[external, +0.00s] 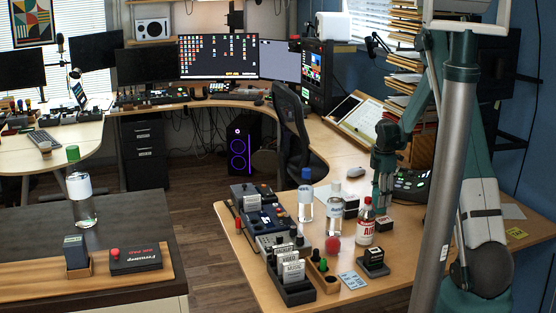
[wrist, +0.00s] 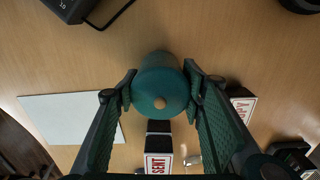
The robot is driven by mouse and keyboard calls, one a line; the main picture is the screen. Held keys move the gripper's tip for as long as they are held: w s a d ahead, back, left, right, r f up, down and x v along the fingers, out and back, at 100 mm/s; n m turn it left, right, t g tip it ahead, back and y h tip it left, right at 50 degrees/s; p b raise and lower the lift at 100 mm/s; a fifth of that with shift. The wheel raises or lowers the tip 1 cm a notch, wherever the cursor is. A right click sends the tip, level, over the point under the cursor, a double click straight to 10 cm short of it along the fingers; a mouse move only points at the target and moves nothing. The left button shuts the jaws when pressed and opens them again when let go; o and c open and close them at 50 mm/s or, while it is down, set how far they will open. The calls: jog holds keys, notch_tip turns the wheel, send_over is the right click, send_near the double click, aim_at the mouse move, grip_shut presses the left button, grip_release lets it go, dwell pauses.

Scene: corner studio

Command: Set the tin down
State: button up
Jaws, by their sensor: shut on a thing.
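The tin (wrist: 160,85) is teal and round, with a small brownish knob on top, and sits between my fingers in the wrist view. My gripper (wrist: 160,95) is shut on it, one finger on each side. In the external view my gripper (external: 382,205) points down over the right part of the light wooden desk (external: 320,285). There the tin is hard to tell from my teal fingers. I cannot tell whether its base touches the desk.
A stamp marked SENT (wrist: 158,162) stands close below the tin in the wrist view, another labelled block (wrist: 242,103) to its right. A white sheet (wrist: 70,118) lies left. A red-and-white bottle (external: 365,222) and clear bottles (external: 305,205) stand left of my gripper in the external view.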

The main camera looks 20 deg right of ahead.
jog(key=shift+f, duration=0.15)
jog(key=o, duration=0.9)
jog(key=shift+c, duration=0.2)
jog(key=shift+r, duration=0.2)
notch_tip(320, 180, up, 12)
jog(key=shift+p, duration=0.85)
